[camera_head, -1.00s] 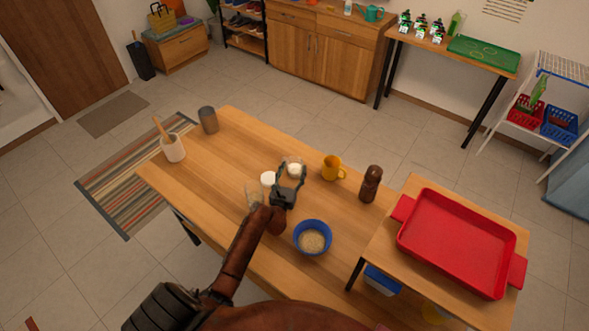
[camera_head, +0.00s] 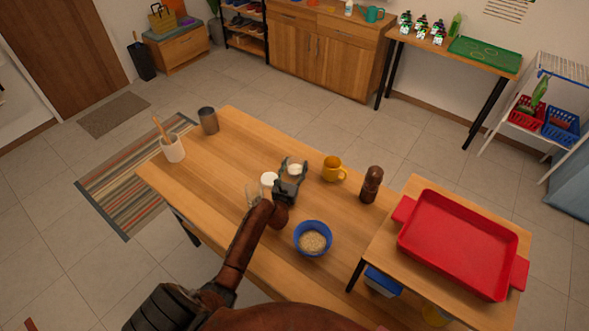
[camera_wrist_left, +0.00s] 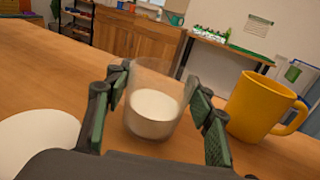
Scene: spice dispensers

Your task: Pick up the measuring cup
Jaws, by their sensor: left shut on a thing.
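The measuring cup looks like a clear glass vessel with white contents in its lower part; it stands upright in the left wrist view (camera_wrist_left: 153,108) and shows small in the head view (camera_head: 295,169). My left gripper (camera_head: 293,166) is around it, with one finger on each side; the fingers also show in the left wrist view (camera_wrist_left: 160,85). It is shut on the cup, which appears to be at table level. The cup's near side is partly hidden by the hand in the head view. My right gripper is not in view.
A yellow mug (camera_head: 333,170) stands just right of the cup, with a brown grinder (camera_head: 371,185) beyond it. A white round-topped thing (camera_head: 268,179) is close on the left. A blue bowl (camera_head: 313,238) stands nearer. A red tray (camera_head: 458,240) lies on the right table.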

